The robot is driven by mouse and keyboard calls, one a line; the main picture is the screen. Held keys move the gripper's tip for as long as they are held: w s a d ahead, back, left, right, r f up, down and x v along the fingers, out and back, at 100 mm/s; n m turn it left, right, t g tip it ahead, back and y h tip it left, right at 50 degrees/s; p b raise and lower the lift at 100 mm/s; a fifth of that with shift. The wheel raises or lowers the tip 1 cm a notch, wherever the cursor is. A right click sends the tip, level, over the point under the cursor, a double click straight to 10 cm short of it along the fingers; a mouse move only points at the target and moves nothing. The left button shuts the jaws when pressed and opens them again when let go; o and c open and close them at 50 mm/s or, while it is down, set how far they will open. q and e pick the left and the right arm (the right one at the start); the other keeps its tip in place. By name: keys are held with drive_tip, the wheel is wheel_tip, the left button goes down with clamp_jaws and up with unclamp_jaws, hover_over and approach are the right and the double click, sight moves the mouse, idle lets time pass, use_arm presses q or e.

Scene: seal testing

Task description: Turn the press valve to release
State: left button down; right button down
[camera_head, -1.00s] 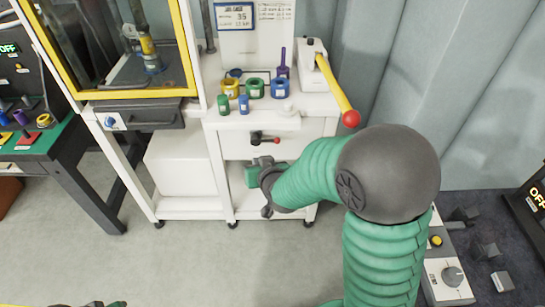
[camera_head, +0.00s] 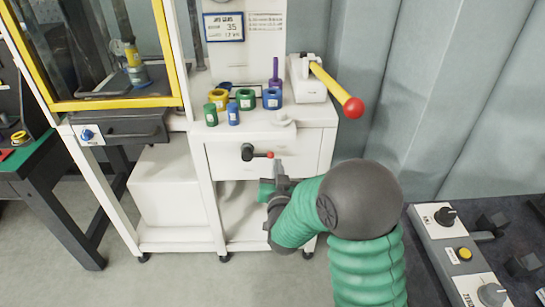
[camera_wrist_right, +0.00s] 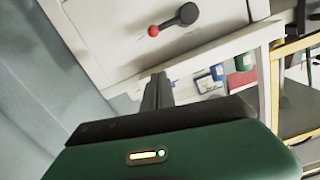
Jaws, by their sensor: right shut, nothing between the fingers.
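The press valve (camera_head: 256,153) is a black lever with a red ball tip on the white cabinet's front panel. Its black hub is at the left and the red tip at the right, so the lever lies nearly level. My right gripper (camera_head: 279,168) is shut and empty, with its fingers just below and right of the red tip, apparently apart from it. In the right wrist view the valve (camera_wrist_right: 174,20) shows beyond the shut fingers (camera_wrist_right: 157,80), with a gap of white panel between. My left gripper is not in view.
On the white cabinet top (camera_head: 307,115) stand several coloured rings and small cylinders. A long yellow lever with a red ball (camera_head: 353,108) sticks out at the top right. A yellow-framed press enclosure (camera_head: 120,103) is at left. A control box (camera_head: 455,250) is at lower right.

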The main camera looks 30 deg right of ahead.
drive_tip(key=b, duration=0.2)
hover_over(273, 156)
drive_tip(key=v, duration=0.3)
drive_tip(key=f, duration=0.2)
drive_tip(key=w+f+b, duration=0.1)
drive_tip(key=f, duration=0.1)
drive_tip(key=shift+d+f, duration=0.1)
drive_tip(key=shift+f, duration=0.15)
drive_tip(key=shift+f, duration=0.1)
drive_tip(key=shift+s+d+f+m+b, duration=0.1)
drive_tip(key=shift+f+m+b, duration=0.8)
drive_tip(key=shift+b, duration=0.3)
drive_tip(key=w+a+f+m+b, duration=0.1)
drive_tip(key=a+f+m+b, duration=0.1)
drive_tip(key=f+m+b, duration=0.2)
drive_tip(key=w+a+f+m+t+b, duration=0.1)
drive_tip(key=w+a+f+m+b, duration=0.1)
drive_tip(key=f+m+b, duration=0.3)
drive_tip(key=shift+a+f+m+b, duration=0.25)
drive_tip(key=shift+a+m+b, duration=0.45)
drive_tip(key=shift+m+b, duration=2.15)
drive_tip(key=shift+w+a+m+p, duration=0.1)
drive_tip(key=shift+w+m+p, duration=0.1)
drive_tip(key=shift+m+p, duration=0.65)
